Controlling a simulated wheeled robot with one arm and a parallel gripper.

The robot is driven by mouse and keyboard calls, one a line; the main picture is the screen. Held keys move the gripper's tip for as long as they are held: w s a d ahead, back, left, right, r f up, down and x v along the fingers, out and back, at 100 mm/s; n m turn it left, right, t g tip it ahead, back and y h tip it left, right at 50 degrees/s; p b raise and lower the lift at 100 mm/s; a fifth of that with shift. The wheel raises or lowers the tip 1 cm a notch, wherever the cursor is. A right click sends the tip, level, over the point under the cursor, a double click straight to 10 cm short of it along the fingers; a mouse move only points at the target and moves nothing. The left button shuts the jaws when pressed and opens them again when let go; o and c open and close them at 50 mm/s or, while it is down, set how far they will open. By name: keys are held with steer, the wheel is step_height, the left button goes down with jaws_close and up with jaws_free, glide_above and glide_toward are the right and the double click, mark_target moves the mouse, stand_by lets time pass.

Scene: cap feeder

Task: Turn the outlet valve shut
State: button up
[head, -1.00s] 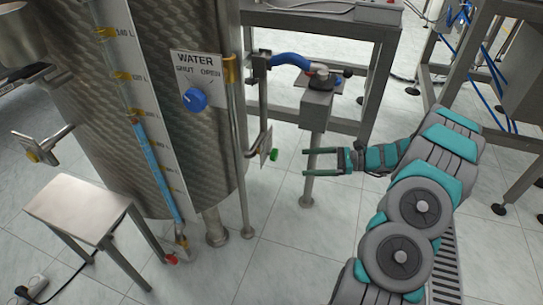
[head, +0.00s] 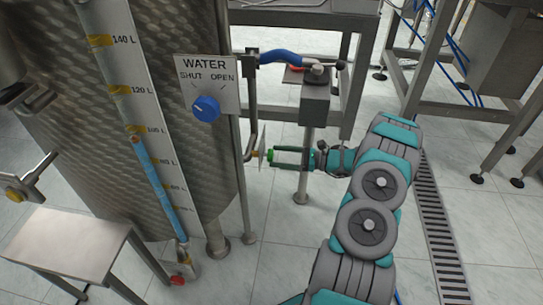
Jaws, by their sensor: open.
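A small green knob (head: 270,154) sits on a plate at the low end of the bent pipe beside the steel tank. My gripper (head: 277,157) is open and level, pointing left, with its fingertips at the green knob. I cannot tell whether they touch it. A blue dial (head: 206,108) is on the WATER panel (head: 187,71), marked SHUT and OPEN, on the tank front. A red knob (head: 178,280) is at the foot of the level gauge. No label marks which one is the outlet valve.
The steel tank (head: 85,75) fills the left. A post with a grey box (head: 315,105) and a blue hose (head: 290,56) stands just behind my gripper. A small steel table (head: 65,240) is at lower left. Tiled floor in front is clear, with a drain grate (head: 437,235) at right.

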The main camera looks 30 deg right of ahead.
steer(key=shift+x, duration=1.25)
steer(key=c, duration=1.4)
